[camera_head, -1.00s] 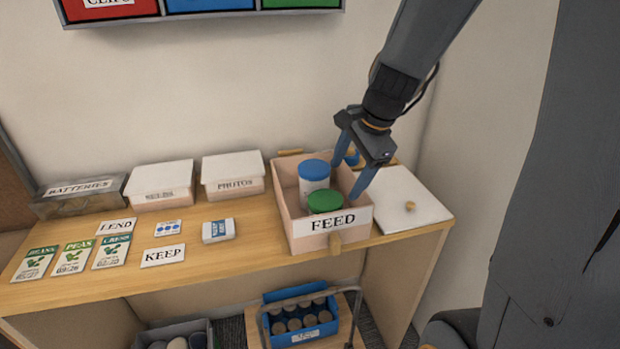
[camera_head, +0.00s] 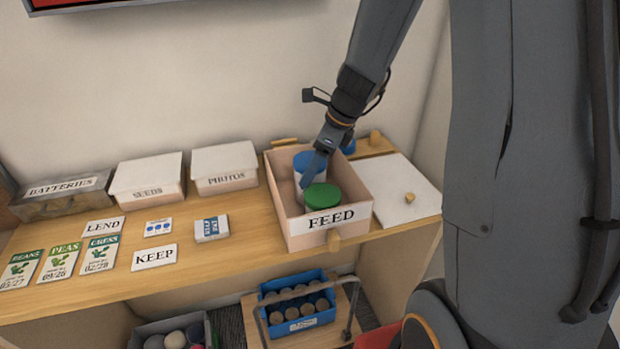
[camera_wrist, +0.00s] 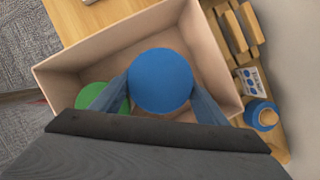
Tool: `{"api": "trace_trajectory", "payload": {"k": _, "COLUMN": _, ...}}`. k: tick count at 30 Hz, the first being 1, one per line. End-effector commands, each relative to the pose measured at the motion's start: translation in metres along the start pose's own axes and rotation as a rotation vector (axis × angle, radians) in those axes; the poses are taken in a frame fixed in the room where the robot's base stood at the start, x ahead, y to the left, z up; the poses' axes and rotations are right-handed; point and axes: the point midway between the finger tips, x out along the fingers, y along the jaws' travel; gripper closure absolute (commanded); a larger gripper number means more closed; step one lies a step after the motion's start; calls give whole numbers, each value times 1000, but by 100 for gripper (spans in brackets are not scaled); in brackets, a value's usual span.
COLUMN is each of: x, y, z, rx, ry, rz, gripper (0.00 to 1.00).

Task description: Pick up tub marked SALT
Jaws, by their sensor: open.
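A white tub with a blue lid (camera_head: 306,160) and a tub with a green lid (camera_head: 322,197) stand side by side in the pink box marked FEED (camera_head: 290,226). I cannot read SALT on either tub. My gripper (camera_head: 312,168) points down into the box at the blue-lidded tub. In the wrist view, the open fingers of my gripper (camera_wrist: 161,92) are on either side of the blue lid (camera_wrist: 160,78). I cannot tell whether they touch it. The green lid (camera_wrist: 98,95) is close by the left finger and partly hidden.
The box walls (camera_wrist: 205,45) surround the tubs closely. A small blue-topped container (camera_wrist: 262,114) stands outside the box.

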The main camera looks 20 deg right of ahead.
Motion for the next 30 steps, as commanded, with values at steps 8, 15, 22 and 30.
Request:
{"api": "trace_trajectory", "payload": {"k": 8, "x": 18, "y": 2, "z": 0, "rx": -2, "ry": 2, "rz": 3, "gripper": 32}}
{"api": "trace_trajectory", "payload": {"k": 15, "x": 48, "y": 2, "z": 0, "rx": -2, "ry": 2, "rz": 3, "gripper": 32}}
{"api": "trace_trajectory", "payload": {"k": 22, "x": 58, "y": 1, "z": 0, "rx": -2, "ry": 1, "rz": -1, "gripper": 32}}
{"api": "trace_trajectory", "payload": {"k": 30, "x": 58, "y": 1, "z": 0, "rx": -2, "ry": 1, "rz": -1, "gripper": 51}}
